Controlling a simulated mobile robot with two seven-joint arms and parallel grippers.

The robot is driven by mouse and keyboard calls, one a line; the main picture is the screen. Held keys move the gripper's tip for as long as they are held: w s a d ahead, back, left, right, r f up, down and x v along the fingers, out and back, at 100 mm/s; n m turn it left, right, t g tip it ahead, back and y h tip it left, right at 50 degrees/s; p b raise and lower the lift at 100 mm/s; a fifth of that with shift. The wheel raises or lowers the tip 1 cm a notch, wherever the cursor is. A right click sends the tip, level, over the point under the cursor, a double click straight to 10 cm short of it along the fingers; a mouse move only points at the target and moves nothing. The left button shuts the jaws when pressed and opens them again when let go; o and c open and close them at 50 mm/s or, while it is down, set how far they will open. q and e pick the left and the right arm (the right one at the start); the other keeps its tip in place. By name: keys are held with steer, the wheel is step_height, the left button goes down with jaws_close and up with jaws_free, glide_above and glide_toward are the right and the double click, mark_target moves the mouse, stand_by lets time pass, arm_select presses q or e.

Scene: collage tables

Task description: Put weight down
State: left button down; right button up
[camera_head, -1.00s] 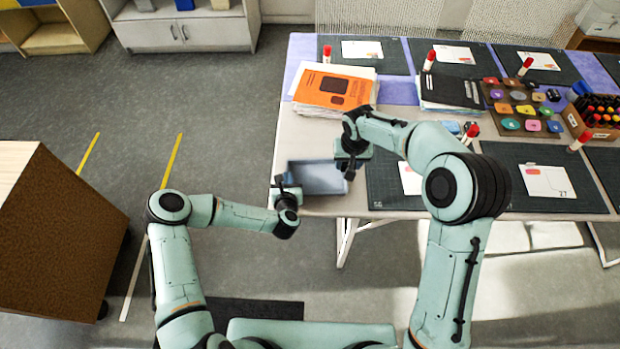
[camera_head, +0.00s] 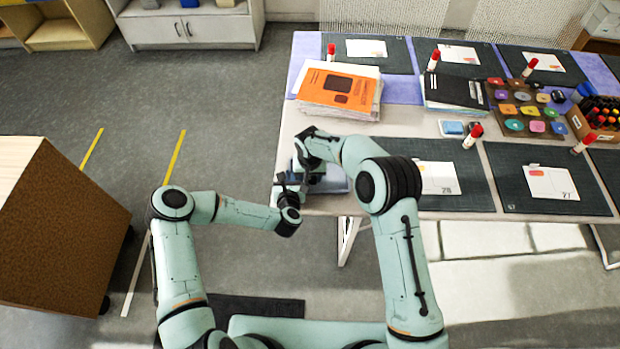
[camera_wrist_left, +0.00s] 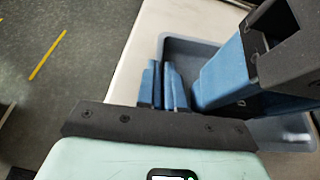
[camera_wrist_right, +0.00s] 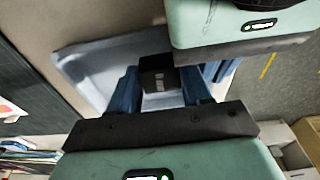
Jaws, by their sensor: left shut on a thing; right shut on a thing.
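The weight (camera_wrist_right: 160,76), a small dark block with pale markings, shows in the right wrist view between the blue fingers of my right gripper (camera_wrist_right: 162,92). My right gripper is shut on it, over the grey-blue tray (camera_head: 338,182) at the table's left front corner. In the left wrist view, the blue fingers of my left gripper (camera_wrist_left: 164,88) are shut on the tray's near-left wall, and the tray (camera_wrist_left: 178,46) opens beyond them. My right gripper hides part of the tray there. Whether the weight touches the tray floor I cannot tell.
An orange book (camera_head: 338,88) lies on a paper stack behind the tray. A black folder (camera_head: 454,90), a tray of coloured pads (camera_head: 520,108) and a marker box (camera_head: 598,118) stand farther right. Dark cutting mats (camera_head: 545,195) with cards cover the front right. A brown cabinet (camera_head: 60,235) stands left.

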steer(key=shift+f, duration=0.85)
steer(key=shift+f, duration=0.1)
steer(key=shift+f, duration=0.25)
steer(key=o, duration=1)
steer(key=shift+f, duration=0.1)
steer(key=r, duration=0.4)
steer(key=s+r, duration=0.1)
steer(key=r, duration=0.7)
steer(key=shift+s+d+r, duration=0.1)
steer(key=shift+s+r, duration=0.15)
steer(key=shift+r, duration=0.15)
